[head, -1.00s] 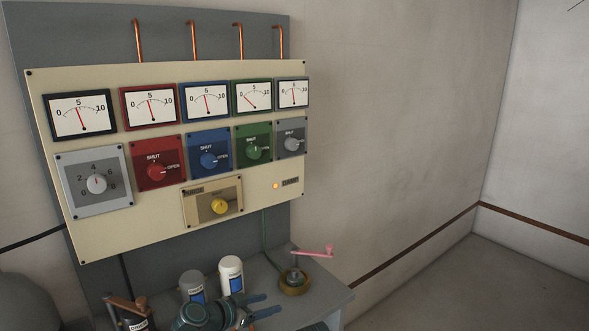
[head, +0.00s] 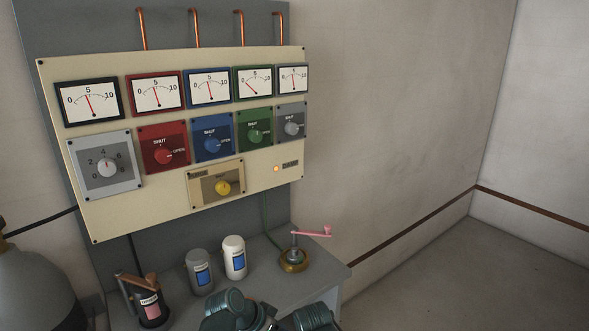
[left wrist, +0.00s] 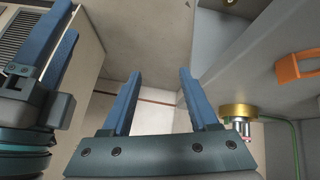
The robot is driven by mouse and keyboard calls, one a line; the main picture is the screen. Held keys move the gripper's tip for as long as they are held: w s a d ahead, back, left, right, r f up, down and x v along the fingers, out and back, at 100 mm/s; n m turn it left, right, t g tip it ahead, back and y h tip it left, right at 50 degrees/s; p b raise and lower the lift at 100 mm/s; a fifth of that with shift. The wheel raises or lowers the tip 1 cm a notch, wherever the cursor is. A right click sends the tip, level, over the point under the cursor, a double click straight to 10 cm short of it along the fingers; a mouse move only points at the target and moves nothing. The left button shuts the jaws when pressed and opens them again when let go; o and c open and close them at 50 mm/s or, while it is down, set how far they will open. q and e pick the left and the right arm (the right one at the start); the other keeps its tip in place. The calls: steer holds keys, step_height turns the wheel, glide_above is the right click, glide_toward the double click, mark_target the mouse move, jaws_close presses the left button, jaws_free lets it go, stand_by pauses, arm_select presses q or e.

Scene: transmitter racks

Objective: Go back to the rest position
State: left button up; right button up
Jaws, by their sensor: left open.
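In the left wrist view my left gripper (left wrist: 160,88) is open, with its two blue fingers apart and nothing between them. The other gripper (left wrist: 62,42) shows at the left edge of that view, cut off by the frame; I cannot tell how far its fingers are apart. In the head view only teal parts of my arms show at the bottom edge, in front of the bench; no fingertips show there.
A panel (head: 262,155) carries gauges and knobs. The bench (head: 325,278) below holds a grey canister (head: 199,273), a white canister (head: 235,258), a pink crank (head: 312,233) on a brass base and a dark red-labelled device (head: 150,308). A grey cylinder (head: 40,285) stands left. Floor at right is clear.

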arm_select(q)
steer(key=s+a+f+n+g+y+p, duration=0.2)
steer(key=s+a+n+g+y, duration=0.1)
steer(key=s+y, duration=0.5)
steer(key=s+n+g, duration=0.1)
steer(key=s, duration=0.2)
steer(key=shift+a, duration=0.4)
